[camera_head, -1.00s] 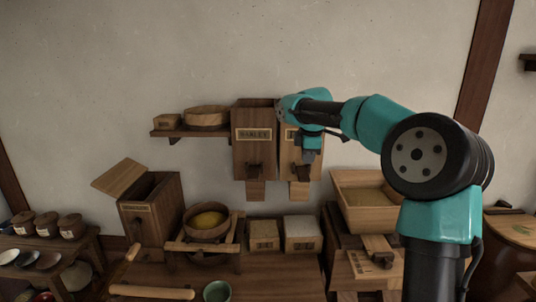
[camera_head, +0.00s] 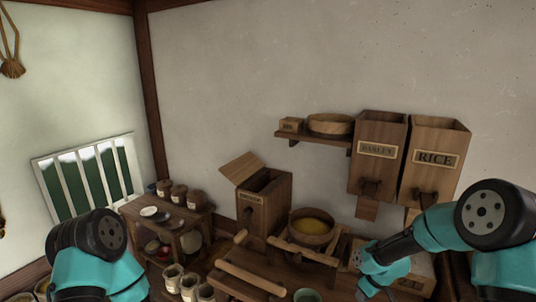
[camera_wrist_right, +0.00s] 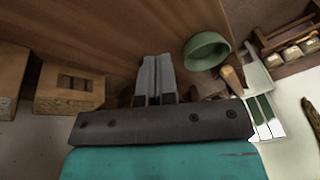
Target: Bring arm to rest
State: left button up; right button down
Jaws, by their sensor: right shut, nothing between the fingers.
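My right arm (camera_head: 440,230) comes in from the right in the head view and bends down in front of the bins, its wrist low in the picture. My right gripper (camera_wrist_right: 155,66) shows in the wrist view with its two grey fingers together and nothing between them. In the head view its fingertips cannot be made out. My left arm (camera_head: 95,260) shows only as a teal and black part at the lower left; its gripper is out of the picture.
The barley bin (camera_head: 378,165) and rice bin (camera_head: 432,165) hang on the wall. A lidded wooden box (camera_head: 265,205) and a bowl of yellow stuff (camera_head: 311,226) stand below. A green bowl (camera_wrist_right: 207,50) is beyond my right fingers. Jars (camera_head: 188,284) stand near my left arm.

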jog(key=s+a+f+m, duration=0.4)
jog(key=s+f, duration=0.4)
jog(key=s, duration=0.3)
jog(key=s+a+f+m+y, duration=0.1)
jog(key=s+a+f+m, duration=0.3)
jog(key=s+f, duration=0.4)
jog(key=s, duration=0.3)
jog(key=shift+s+f+g, duration=0.35)
jog(key=shift+f+g, duration=0.05)
